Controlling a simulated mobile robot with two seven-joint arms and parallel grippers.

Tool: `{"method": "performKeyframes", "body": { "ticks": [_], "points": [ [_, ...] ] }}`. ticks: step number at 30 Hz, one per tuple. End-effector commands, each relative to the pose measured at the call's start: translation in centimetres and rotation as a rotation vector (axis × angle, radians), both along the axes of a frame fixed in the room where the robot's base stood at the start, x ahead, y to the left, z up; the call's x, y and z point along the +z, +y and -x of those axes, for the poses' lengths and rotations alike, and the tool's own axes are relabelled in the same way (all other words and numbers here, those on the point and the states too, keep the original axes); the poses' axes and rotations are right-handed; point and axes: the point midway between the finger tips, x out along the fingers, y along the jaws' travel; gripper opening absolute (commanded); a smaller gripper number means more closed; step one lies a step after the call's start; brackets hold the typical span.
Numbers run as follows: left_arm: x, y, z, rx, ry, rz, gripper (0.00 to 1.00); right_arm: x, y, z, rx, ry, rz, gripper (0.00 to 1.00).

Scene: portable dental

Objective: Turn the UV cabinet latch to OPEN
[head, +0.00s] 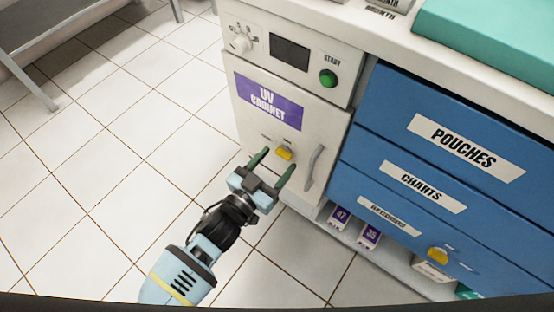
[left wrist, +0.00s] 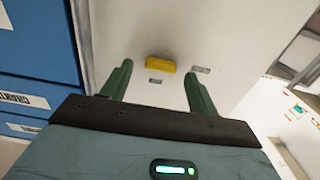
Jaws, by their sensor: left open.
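The UV cabinet (head: 300,140) has a cream door with a purple "UV CABINET" label. Its yellow latch (head: 285,153) sits low on the door, left of a grey door handle (head: 314,166). In the left wrist view the yellow latch (left wrist: 160,64) lies crosswise, ahead of the fingers, with small grey tags beside it that are too small to read. My left gripper (head: 272,168) is open and empty, its green fingers spread to either side of the latch and apart from it. The left gripper also shows in the left wrist view (left wrist: 157,85). My right gripper is not in view.
A control panel with a green START button (head: 328,78) is above the door.

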Motion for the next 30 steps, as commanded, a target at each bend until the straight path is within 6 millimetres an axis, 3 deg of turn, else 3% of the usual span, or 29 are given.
{"method": "performKeyframes", "body": {
  "ticks": [13, 24, 30],
  "points": [
    [0.0, -0.8, -1.0, 0.0, 0.001, 0.001, 0.6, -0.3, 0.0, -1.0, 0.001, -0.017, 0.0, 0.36],
    [0.0, -0.7, -1.0, 0.0, 0.001, -0.001, 0.15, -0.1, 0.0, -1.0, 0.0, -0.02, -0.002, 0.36],
    [0.0, -0.7, -1.0, 0.0, -0.007, -0.012, 0.15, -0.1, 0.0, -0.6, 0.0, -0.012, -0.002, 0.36]
  ]
}}
